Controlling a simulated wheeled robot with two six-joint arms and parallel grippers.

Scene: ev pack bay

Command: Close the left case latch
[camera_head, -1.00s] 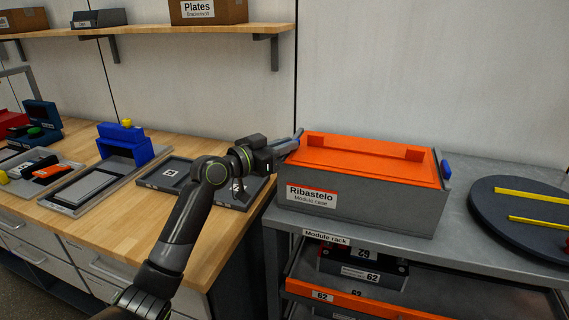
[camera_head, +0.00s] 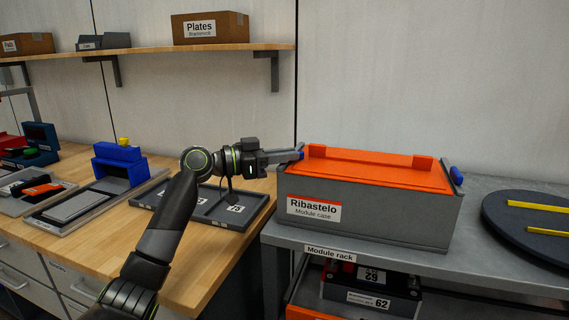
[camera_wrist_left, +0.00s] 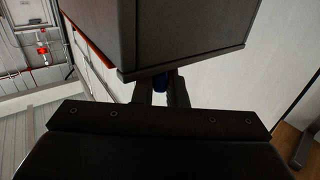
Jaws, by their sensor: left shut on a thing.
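The module case (camera_head: 370,212) is a grey box with an orange lid (camera_head: 375,172), labelled "Ribastelo", standing on the grey metal bench. The lid lies on top of the case. My left gripper (camera_head: 299,155) is at the case's left end, shut on the blue left latch (camera_head: 301,154). In the left wrist view the blue latch (camera_wrist_left: 160,84) shows between the two fingers, just at the edge of the dark case (camera_wrist_left: 185,35). The fingers hide most of the latch. A blue right latch (camera_head: 457,174) sits at the case's right end. My right gripper is not in view.
A wooden bench (camera_head: 215,260) to the left holds a dark tray (camera_head: 240,221) and a blue fixture (camera_head: 120,165). A dark round turntable (camera_head: 510,228) with yellow strips lies right of the case. A module rack is below, and a shelf (camera_head: 150,52) hangs above.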

